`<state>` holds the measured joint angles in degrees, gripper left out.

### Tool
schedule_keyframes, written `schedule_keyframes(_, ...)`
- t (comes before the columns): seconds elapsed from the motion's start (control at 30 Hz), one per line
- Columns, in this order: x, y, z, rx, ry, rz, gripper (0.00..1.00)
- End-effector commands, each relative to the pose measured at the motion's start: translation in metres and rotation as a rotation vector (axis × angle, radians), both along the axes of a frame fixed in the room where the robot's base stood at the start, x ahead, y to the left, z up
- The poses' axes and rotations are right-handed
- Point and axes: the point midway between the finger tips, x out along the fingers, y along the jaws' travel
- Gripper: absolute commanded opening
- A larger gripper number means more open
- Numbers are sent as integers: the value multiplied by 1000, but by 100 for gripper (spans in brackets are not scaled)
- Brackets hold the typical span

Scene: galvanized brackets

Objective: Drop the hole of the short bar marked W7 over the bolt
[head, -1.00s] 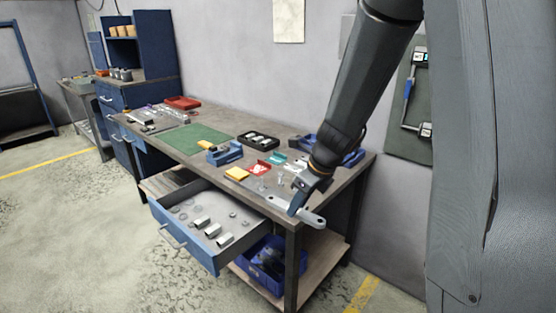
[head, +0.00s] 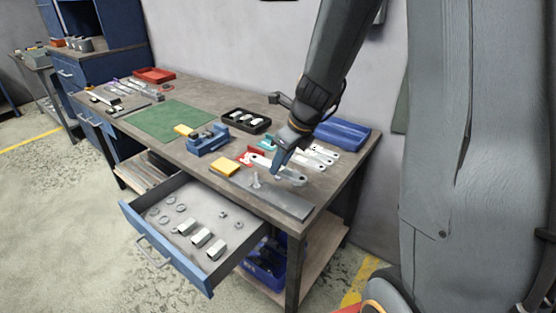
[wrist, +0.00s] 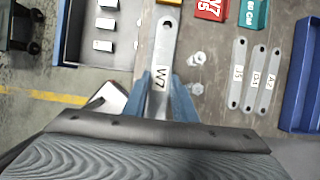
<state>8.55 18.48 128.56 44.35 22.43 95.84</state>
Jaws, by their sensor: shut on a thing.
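The short bar marked W7 (wrist: 163,60) is a pale grey flat bar with rounded ends, and a hole shows near its far end in the wrist view. My gripper (wrist: 160,92) is shut on it near its lettered end, with blue fingers on both sides. In the head view the bar (head: 291,176) is at my gripper (head: 279,163), above the table. Two upright bolts stand to the right of the bar in the wrist view, one farther (wrist: 197,59) and one nearer (wrist: 195,88). In the head view a bolt (head: 256,181) stands on a dark grey plate (head: 288,205). The bar is apart from the bolts.
Several other labelled bars (wrist: 257,75) lie right of the bolts, near a blue bin (wrist: 302,75). Red (wrist: 211,8) and teal (wrist: 254,14) labelled blocks lie beyond. An open drawer (head: 180,270) juts from the table front. A yellow block (head: 224,166) is near the plate.

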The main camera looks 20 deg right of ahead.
Motion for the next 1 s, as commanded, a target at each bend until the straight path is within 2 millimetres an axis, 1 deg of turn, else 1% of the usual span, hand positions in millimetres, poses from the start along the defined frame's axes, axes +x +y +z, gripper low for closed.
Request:
schedule_keyframes(0.6, 1, 2, -35, -1, -2, 4, 0)
schedule_keyframes(0.77, 1, 2, -40, 0, 0, 4, 0)
schedule_keyframes(1.0, 0, 2, -40, 0, 0, 4, 0)
